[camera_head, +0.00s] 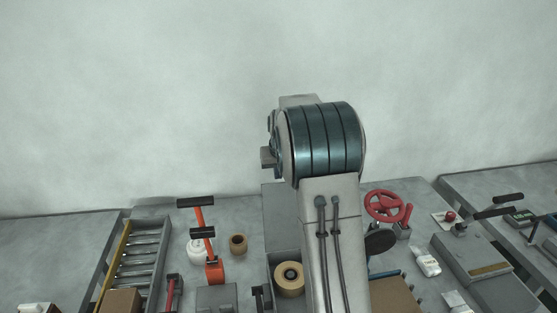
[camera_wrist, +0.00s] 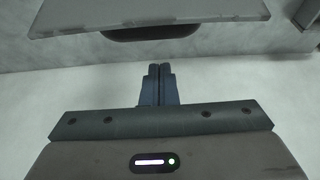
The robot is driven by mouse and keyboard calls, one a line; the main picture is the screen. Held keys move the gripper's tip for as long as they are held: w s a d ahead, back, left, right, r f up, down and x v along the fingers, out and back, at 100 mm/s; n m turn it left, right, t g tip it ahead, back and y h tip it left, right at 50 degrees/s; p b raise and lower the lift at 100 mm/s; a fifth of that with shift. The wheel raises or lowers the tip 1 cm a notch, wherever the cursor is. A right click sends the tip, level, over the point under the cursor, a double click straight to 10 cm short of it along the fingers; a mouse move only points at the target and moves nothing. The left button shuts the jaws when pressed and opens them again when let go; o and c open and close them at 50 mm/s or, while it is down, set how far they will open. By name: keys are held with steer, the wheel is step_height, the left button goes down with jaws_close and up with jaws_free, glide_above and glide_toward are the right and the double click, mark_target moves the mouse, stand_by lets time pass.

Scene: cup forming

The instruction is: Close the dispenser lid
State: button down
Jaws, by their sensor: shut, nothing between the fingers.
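In the wrist view, my gripper (camera_wrist: 160,72) points away from the camera with its two dark fingers together and nothing between them. Ahead of the fingertips is a flat grey panel (camera_wrist: 150,14) with a dark rounded bar (camera_wrist: 152,33) along its lower edge. It may be the dispenser lid; I cannot be sure. A visible gap separates it from the fingertips. In the head view, a grey upright panel (camera_head: 281,215) stands behind an open grey box holding a tan roll (camera_head: 290,278). My arm covers much of this, and the fingers are hidden there.
On the bench are an orange lever press (camera_head: 213,268), a white jar (camera_head: 198,249), a brown pot (camera_head: 238,244) and a roller rack (camera_head: 143,262) at the left. A red handwheel (camera_head: 384,205), a white tube (camera_head: 427,262) and a grey machine (camera_head: 484,270) stand at the right.

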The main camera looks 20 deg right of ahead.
steer(key=s, duration=0.2)
steer(key=shift+s+a, duration=0.25)
steer(key=shift+s, duration=0.15)
